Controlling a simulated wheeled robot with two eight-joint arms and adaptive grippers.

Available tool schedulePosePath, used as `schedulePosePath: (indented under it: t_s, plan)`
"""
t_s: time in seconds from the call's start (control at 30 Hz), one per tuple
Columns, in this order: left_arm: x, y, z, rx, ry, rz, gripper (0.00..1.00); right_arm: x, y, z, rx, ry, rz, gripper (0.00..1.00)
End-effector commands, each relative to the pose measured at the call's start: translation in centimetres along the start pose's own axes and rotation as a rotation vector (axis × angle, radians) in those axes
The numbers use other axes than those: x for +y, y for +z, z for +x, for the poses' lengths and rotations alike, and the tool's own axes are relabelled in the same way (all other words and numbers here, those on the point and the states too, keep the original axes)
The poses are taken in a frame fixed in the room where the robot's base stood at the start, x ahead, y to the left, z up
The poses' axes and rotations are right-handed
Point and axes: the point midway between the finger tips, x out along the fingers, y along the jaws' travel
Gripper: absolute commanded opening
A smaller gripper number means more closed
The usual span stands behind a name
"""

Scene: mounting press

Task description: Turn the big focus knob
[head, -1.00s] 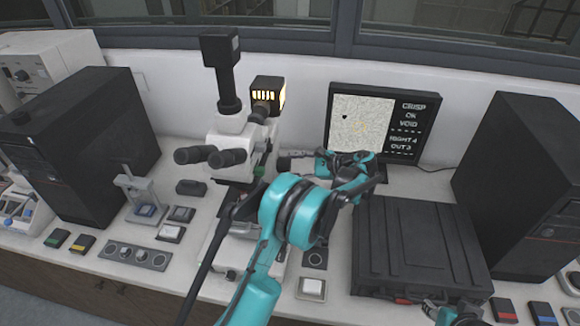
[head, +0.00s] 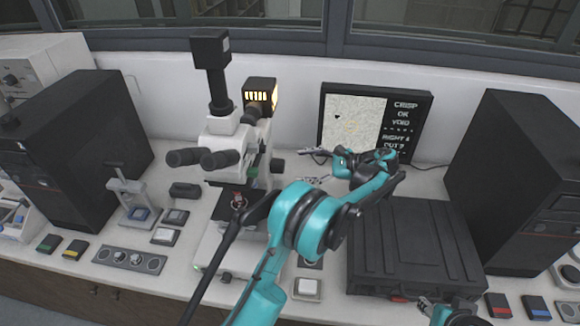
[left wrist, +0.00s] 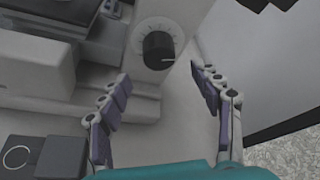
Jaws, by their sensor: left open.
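The microscope (head: 229,150) stands left of centre in the head view. The big focus knob, black and round (head: 277,165), sticks out from its right side. In the left wrist view the knob (left wrist: 158,50) sits in front of a pale dial ring with marks. My left gripper (head: 314,166) is open and empty to the right of the knob, its fingers pointing toward it. In the left wrist view the fingertips (left wrist: 160,76) are spread to either side of the knob's line, apart from it. My right gripper (head: 440,310) shows only partly at the bottom edge.
A monitor (head: 408,140) with a grainy picture and text stands behind my left gripper. A black case (head: 415,240) lies to the right, below my left wrist. A dark tower (head: 520,180) stands at far right. Small switch boxes (head: 130,260) lie at front left.

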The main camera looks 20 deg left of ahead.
Motion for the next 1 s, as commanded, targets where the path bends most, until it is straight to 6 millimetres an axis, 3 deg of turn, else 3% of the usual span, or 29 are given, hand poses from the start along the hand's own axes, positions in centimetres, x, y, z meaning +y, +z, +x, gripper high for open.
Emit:
schedulePosePath:
  t_s: [0.1, 0.3, 1.0]
  plan:
    - [0.0, -0.1, -2.3, 0.001, -0.001, 0.000, 0.64, 0.0, 0.0, 0.0, 0.000, 0.000, 0.000, 0.40]
    - [0.0, 0.0, -4.1, 0.001, 0.000, 0.000, 0.64, 0.0, 0.0, 0.0, 0.000, 0.000, 0.000, 0.40]
    - [0.0, 0.0, -4.2, 0.000, 0.000, 0.000, 0.64, 0.0, 0.0, 0.0, 0.000, 0.000, 0.000, 0.40]
